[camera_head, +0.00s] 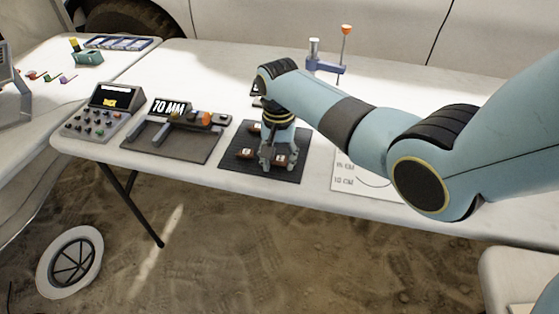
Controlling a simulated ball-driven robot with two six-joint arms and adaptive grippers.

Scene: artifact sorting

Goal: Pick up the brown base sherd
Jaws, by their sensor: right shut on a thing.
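My right gripper (277,166) points down over the dark mat (234,176) on the white table. Its fingers are shut on a small brown sherd (281,159) with a pale label. The fingers hide part of the sherd, and its exact shape is too small to tell. Whether it touches the mat cannot be made out. Another brown sherd (245,153) with a pale mark lies on the mat just left of the fingers. A further sherd (255,127) shows partly at the mat's back left. My left gripper is not in view.
Left of the mat are a caliper device with a "70 MM" display (168,107) and a keypad box (103,111). A printed chart (350,181) lies right of the mat, partly under my arm. A blue stand (324,66) with an orange-topped rod is behind.

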